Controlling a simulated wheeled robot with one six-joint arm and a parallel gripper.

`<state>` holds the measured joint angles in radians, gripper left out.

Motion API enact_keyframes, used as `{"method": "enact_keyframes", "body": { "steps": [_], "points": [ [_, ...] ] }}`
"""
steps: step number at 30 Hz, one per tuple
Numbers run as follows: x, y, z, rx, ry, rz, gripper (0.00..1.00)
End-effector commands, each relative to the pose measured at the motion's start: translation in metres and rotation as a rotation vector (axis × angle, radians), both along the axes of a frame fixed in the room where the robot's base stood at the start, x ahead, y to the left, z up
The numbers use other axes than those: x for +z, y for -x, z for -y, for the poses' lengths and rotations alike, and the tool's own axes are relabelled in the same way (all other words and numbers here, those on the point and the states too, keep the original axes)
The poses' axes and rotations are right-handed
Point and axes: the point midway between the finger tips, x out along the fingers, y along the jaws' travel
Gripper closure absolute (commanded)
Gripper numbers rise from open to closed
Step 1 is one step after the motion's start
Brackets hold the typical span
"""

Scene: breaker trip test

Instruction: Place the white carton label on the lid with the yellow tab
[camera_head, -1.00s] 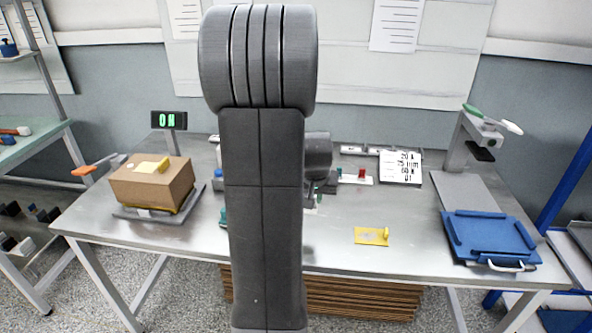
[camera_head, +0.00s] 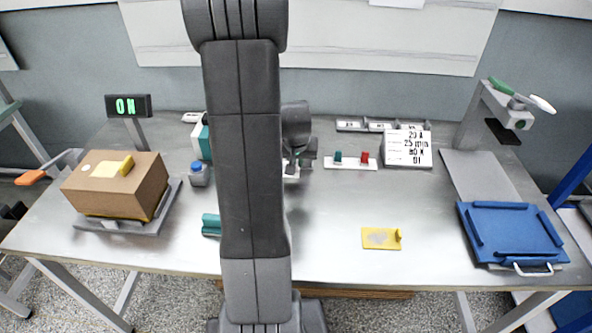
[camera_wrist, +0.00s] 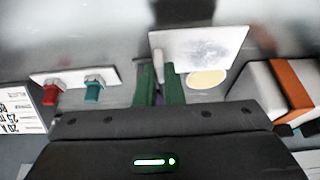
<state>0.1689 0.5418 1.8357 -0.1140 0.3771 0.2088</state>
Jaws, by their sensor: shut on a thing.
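My gripper (camera_wrist: 160,85) is shut on a white plate with an upright tab, the white carton label (camera_wrist: 205,48), in the wrist view. The green fingertips pinch its tab and the plate juts out to the right. In the head view my arm hides most of the gripper and the label. A brown carton (camera_head: 125,190) sits on a grey stand at the left of the bench. A yellow tab (camera_head: 113,166) lies on its top. A yellow plate with an upright tab (camera_head: 381,238) lies flat at the front right, apart from my gripper.
A red and teal knob strip (camera_head: 351,163) and a text board (camera_head: 407,148) stand at the back. A blue tray (camera_head: 512,235) is at right. An ON display (camera_head: 128,106) stands behind the carton. A pale yellow disc (camera_wrist: 207,79) shows beside the label.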

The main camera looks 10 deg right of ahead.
Motion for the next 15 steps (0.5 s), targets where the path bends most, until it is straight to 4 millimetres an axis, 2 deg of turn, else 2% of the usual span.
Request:
{"method": "enact_keyframes", "body": {
  "steps": [9,15],
  "points": [
    [-0.037,0.0,0.0,0.001,0.001,-0.001,1.0],
    [-0.043,0.0,0.0,0.0,0.001,0.002,1.0]
  ]
}}
